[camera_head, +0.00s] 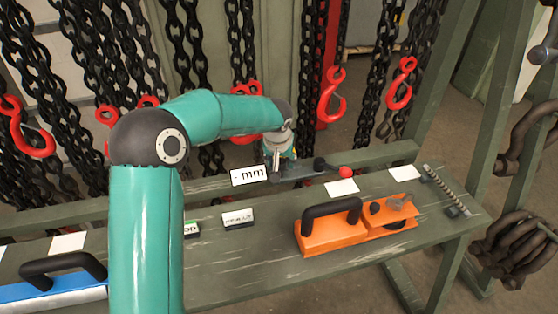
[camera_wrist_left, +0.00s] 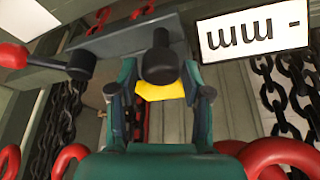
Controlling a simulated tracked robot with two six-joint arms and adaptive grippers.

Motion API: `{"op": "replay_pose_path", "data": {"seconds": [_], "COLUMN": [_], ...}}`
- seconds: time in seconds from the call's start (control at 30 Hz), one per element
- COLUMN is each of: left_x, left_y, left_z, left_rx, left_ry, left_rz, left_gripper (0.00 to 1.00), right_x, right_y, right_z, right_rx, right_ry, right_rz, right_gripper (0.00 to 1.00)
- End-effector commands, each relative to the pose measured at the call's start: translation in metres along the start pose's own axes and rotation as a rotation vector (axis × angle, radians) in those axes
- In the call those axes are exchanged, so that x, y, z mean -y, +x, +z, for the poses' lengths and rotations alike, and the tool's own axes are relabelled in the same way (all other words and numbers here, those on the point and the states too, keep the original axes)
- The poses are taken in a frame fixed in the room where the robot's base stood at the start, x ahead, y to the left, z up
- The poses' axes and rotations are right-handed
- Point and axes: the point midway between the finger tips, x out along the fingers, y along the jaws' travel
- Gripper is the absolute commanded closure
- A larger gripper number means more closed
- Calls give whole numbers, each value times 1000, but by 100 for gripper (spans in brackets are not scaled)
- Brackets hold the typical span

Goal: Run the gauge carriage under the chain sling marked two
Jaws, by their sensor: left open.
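The gauge carriage, a dark grey bar (camera_head: 300,172) with a black knob (camera_head: 320,163) and a red ball-tipped rod (camera_head: 345,171), is at the bench's back rail. A white "- mm" plate (camera_head: 251,176) is at its left. In the left wrist view, the bar (camera_wrist_left: 112,40) carries a black post (camera_wrist_left: 160,58). My left gripper (camera_head: 275,165) is at the carriage's left end. Its open fingers (camera_wrist_left: 160,95) are on either side of the post's line; contact is unclear. Chain slings with red hooks (camera_head: 332,95) hang behind. No sling number is readable. My right gripper is out of view.
An orange tool (camera_head: 335,236) with a black handle sits on the bench (camera_head: 265,272). A blue tool (camera_head: 52,292), small labelled blocks (camera_head: 238,218), white cards (camera_head: 342,188) and a spiral rod (camera_head: 445,188) also lie there. Dark shackles (camera_head: 515,245) hang at right.

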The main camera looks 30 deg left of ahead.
Motion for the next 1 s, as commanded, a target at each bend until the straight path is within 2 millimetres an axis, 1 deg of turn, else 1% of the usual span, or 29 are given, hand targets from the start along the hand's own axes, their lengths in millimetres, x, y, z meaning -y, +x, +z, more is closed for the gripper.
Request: {"op": "replay_pose_path", "data": {"seconds": [0.13,0.37,0.4,0.57,0.6,0.7,1.0], "left_x": [0,0,0,-1,-1,-1,-1], "left_y": [7,7,7,7,7,7,8], "left_z": [0,0,0,0,0,0,-2], "left_rx": [-1,-1,-1,-1,-1,-1,-1], "left_ry": [0,1,1,1,1,1,-5], "left_rz": [0,0,0,0,1,1,-1], "left_gripper": [51,51,53,79,86,100,100], "right_x": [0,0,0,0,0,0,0], "right_y": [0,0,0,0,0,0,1], "right_z": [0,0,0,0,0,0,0], "right_rx": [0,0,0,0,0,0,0], "right_ry": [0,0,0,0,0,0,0], "right_rz": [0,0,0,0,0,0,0], "right_gripper": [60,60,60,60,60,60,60]}}
